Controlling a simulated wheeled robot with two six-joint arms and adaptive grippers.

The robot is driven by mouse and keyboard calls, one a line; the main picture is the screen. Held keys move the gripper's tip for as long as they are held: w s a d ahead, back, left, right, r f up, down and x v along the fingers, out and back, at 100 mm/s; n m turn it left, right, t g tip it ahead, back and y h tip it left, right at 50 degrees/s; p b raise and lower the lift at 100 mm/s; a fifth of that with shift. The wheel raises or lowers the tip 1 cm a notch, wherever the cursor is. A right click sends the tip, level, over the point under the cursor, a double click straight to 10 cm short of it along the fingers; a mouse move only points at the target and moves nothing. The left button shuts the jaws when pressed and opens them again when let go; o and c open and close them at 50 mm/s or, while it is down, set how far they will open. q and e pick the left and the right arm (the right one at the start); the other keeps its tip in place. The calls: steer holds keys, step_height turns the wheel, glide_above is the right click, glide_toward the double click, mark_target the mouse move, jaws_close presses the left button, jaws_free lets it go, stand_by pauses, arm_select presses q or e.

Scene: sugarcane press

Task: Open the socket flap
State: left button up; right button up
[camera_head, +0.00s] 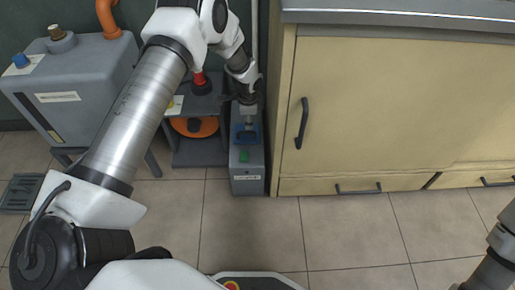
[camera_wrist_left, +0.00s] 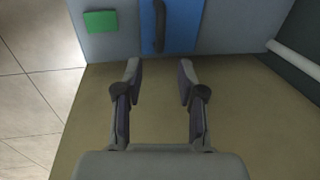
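The socket flap (camera_wrist_left: 186,28) is a blue panel with a dark vertical handle (camera_wrist_left: 159,26), on the face of a grey box (camera_wrist_left: 222,22). It appears closed. In the head view the grey box (camera_head: 247,184) stands beside the cabinet, and the blue flap (camera_head: 238,135) is partly hidden by my left gripper (camera_head: 246,101). In the left wrist view my left gripper (camera_wrist_left: 160,68) is open and empty. Its two fingers point toward the flap, one on each side of the handle's line, short of the handle. My right gripper is out of view; only part of that arm shows.
A green square (camera_wrist_left: 101,22) sits beside the flap. A beige cabinet (camera_head: 370,110) stands close on the right. On the left are a stand with an orange disc (camera_head: 194,127) and a large grey machine (camera_head: 85,90). The tiled floor (camera_head: 260,235) in front is clear.

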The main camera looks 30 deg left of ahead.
mark_target(250, 132)
arm_select(q)
steer(key=f+b, duration=0.1)
steer(key=f, duration=0.1)
steer(key=w+f+b, duration=0.1)
steer(key=f, duration=0.2)
steer(key=f+b, duration=0.1)
steer(key=f, duration=0.1)
steer(key=shift+w+a+f, duration=0.15)
steer(key=shift+a, duration=0.15)
jaws_close()
